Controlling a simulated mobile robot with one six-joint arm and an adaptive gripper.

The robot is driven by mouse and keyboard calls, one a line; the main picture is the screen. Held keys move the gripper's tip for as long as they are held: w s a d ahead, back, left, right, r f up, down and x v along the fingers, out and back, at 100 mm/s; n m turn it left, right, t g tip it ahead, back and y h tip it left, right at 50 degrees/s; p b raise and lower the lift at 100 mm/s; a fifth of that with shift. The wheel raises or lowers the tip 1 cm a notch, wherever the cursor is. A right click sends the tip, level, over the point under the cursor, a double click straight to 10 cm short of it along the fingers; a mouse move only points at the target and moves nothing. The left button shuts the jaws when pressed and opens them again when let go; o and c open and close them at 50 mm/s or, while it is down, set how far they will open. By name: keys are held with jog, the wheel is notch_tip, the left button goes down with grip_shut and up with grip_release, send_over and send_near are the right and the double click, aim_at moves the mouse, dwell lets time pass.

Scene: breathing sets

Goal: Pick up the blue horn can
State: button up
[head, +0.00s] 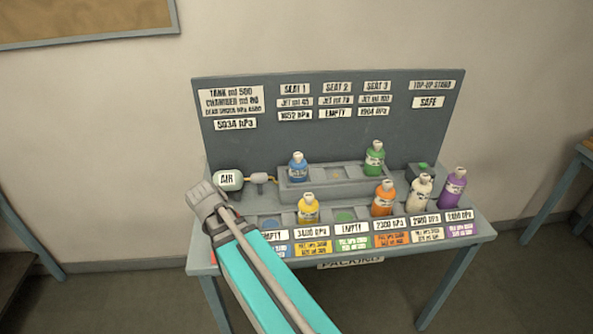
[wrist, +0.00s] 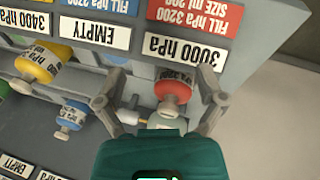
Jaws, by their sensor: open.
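The blue horn can (head: 297,168) stands upright at the left of the grey raised block, under the SEAT 1 sign. In the wrist view the blue can (wrist: 73,116) is left of my fingers, apart from them. My gripper (head: 205,197) is over the left end of the bench, left of the blue can. In the wrist view its fingers are spread open, with a red can (wrist: 173,90) showing between them; I cannot tell how far below them it is. The red can is largely hidden by my arm in the head view.
A yellow can (head: 308,209), orange can (head: 383,199), cream can (head: 419,193) and purple can (head: 454,189) stand along the front row. A green can (head: 375,158) sits on the raised block (head: 335,178). An AIR tank (head: 229,181) is beside my gripper. The sign panel (head: 330,140) stands behind.

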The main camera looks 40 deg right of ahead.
jog(key=w+d+r+m+h, duration=0.2)
jog(key=w+d+m, duration=0.1)
jog(key=d, duration=0.3)
jog(key=w+d+r+m+h, duration=0.2)
jog(key=w+d+m+h, duration=0.15)
jog(key=d, duration=0.25)
jog(key=m+h, duration=0.5)
jog(key=m, duration=0.1)
send_near(298, 153)
jog(key=r+v, duration=0.1)
jog(key=v, duration=0.3)
jog(key=shift+s+f+p, duration=0.15)
jog(key=shift+s+p, duration=0.15)
jog(key=shift+d, duration=0.1)
jog(key=shift+y, duration=0.25)
jog(key=b+x, duration=0.3)
jog(key=x, duration=0.5)
jog(key=shift+w+d+f, duration=0.1)
jog(key=shift+d+f, duration=0.05)
jog(key=shift+d, duration=0.05)
jog(key=shift+d+f+b, duration=0.1)
jog(key=shift+b, duration=0.2)
